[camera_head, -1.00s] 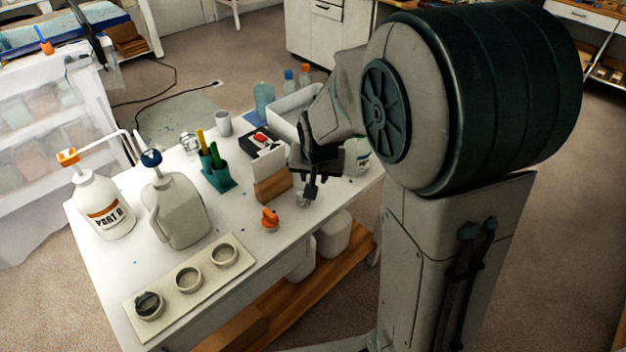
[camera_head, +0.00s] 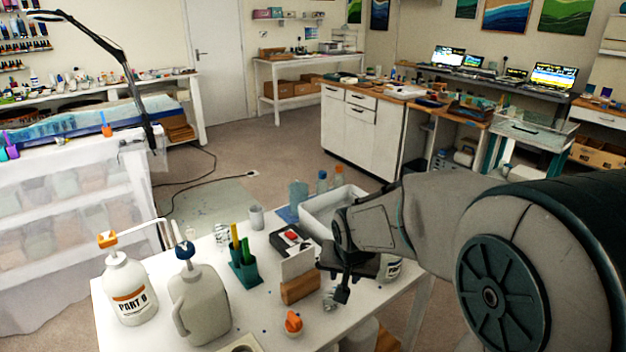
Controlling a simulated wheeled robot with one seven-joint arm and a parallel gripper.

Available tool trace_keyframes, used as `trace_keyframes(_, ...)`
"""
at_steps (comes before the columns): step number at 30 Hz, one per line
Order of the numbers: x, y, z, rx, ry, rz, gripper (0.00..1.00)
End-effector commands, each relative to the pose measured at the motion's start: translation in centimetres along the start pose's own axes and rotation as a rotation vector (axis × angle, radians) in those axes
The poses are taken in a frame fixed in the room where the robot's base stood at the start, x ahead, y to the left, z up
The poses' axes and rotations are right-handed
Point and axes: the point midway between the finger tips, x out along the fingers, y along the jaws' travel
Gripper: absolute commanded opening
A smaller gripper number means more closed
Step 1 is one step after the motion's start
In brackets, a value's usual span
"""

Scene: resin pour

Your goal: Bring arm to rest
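My gripper (camera_head: 343,290) hangs over the right part of the white table (camera_head: 258,305), its fingers pointing down. It is dark and seen from behind and above, so I cannot tell whether its fingers are apart. A small clear cup (camera_head: 330,300) shows just beside and below the fingertips; whether they touch it is unclear. My arm reaches in from the right edge of the view.
A "PART B" bottle (camera_head: 130,293), a grey jug (camera_head: 200,308), a teal pen holder (camera_head: 245,270), a wooden block (camera_head: 299,289), an orange-topped item (camera_head: 293,322) and a white bin (camera_head: 330,208) crowd the table. Floor behind the table is largely open.

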Motion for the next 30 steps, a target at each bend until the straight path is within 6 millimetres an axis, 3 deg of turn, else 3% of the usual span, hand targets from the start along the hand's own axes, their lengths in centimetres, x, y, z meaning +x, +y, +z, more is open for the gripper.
trace_keyframes(5, -2.8, 2.2, 2.1, -0.027, -0.036, -0.014, 0.31)
trace_keyframes(9, -6.2, 4.5, 5.5, -0.089, -0.076, -0.022, 0.31)
trace_keyframes(15, -9.7, 7.0, 10.5, -0.185, -0.120, -0.008, 0.31)
trace_keyframes(21, -11.1, 7.9, 13.2, -0.239, -0.145, 0.010, 0.31)
trace_keyframes(30, -11.2, 8.0, 13.5, -0.247, -0.149, 0.012, 0.31)
